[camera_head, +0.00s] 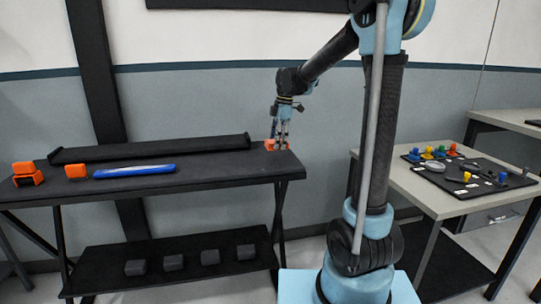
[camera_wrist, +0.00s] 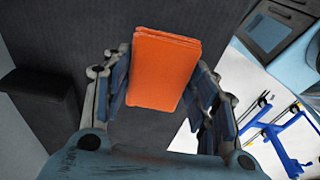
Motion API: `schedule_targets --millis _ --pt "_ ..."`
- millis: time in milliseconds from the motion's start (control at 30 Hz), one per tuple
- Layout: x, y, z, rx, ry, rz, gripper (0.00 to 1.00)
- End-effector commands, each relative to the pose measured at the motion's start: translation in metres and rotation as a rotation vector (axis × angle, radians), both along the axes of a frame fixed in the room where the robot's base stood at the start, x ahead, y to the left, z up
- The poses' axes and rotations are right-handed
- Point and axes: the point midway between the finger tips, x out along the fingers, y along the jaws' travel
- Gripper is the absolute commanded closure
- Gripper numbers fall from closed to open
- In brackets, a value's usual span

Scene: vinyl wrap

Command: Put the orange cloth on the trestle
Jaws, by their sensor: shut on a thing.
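The orange cloth (camera_wrist: 162,70) is a folded orange block between the fingers of my gripper (camera_wrist: 160,92) in the wrist view, with a dark surface beyond it. In the head view the cloth (camera_head: 270,145) shows at the right end of the long dark table with crossed legs, which looks like the trestle (camera_head: 215,174). My gripper (camera_head: 279,140) points down there, shut on the cloth and partly covering it. I cannot tell whether the cloth touches the tabletop.
Orange blocks (camera_head: 76,171) and a long blue item (camera_head: 135,170) lie on the dark table's left half. Its lower shelf (camera_head: 105,278) holds several dark blocks. A grey table (camera_head: 408,184) with a dark tool board stands at right. The wrist view shows a blue frame (camera_wrist: 283,138).

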Motion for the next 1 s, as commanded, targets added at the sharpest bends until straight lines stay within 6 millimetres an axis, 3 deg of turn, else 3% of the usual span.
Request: schedule_targets --millis 500,900,933,1000 --pt "0.000 0.000 -0.054 0.000 0.000 0.000 0.73" --pt "0.000 0.000 -0.059 0.000 0.000 0.000 0.73" --pt "0.000 0.000 -0.059 0.000 0.000 0.000 0.44" --pt "0.000 0.000 -0.059 0.000 0.000 0.000 0.29"
